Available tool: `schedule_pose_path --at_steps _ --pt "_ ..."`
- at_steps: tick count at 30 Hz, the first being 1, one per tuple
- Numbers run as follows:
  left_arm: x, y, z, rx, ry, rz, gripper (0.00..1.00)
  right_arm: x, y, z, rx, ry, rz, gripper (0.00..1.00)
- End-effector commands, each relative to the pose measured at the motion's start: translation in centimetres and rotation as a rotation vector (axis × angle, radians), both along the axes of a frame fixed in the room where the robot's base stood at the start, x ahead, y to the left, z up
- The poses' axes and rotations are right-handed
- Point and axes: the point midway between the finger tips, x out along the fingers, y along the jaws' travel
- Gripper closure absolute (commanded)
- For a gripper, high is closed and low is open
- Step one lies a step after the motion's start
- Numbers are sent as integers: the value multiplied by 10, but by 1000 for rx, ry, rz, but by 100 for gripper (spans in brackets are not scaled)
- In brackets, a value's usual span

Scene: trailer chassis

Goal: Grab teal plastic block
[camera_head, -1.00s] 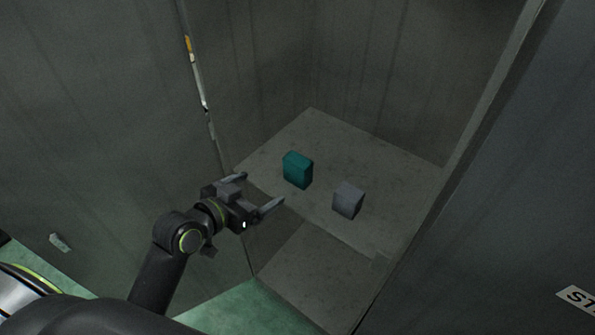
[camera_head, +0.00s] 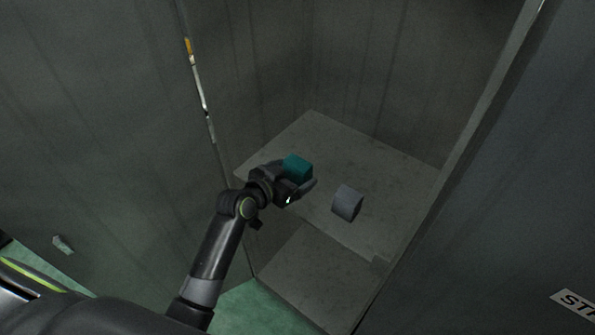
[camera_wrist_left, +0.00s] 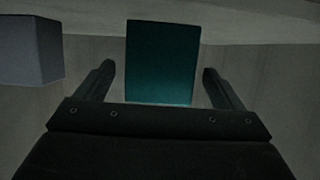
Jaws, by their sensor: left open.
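The teal plastic block (camera_head: 298,167) stands on a grey shelf inside the cabinet, its lower part hidden by my left gripper in the head view. My left gripper (camera_head: 293,176) is open, with one finger on each side of the block. In the left wrist view the teal block (camera_wrist_left: 163,62) stands upright in the middle, between the two open fingers (camera_wrist_left: 158,85). Gaps show between the block and both fingers. My right gripper is not in view.
A grey block (camera_head: 347,203) stands on the shelf (camera_head: 385,180) to the right of the teal one; it shows at left in the left wrist view (camera_wrist_left: 28,50). Cabinet walls enclose the shelf at the back and sides. A lower shelf (camera_head: 300,275) lies below.

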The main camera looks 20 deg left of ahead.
Motion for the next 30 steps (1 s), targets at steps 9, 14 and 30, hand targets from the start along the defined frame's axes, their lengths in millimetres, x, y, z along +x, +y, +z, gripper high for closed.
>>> schedule_pose_path --at_steps 9,14,30 --pt "22 -8 -8 0 -1 0 11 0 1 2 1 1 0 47" --pt "22 -8 -9 0 -1 0 11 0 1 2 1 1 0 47" --pt "22 -8 -8 -1 -2 0 64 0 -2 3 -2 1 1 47"
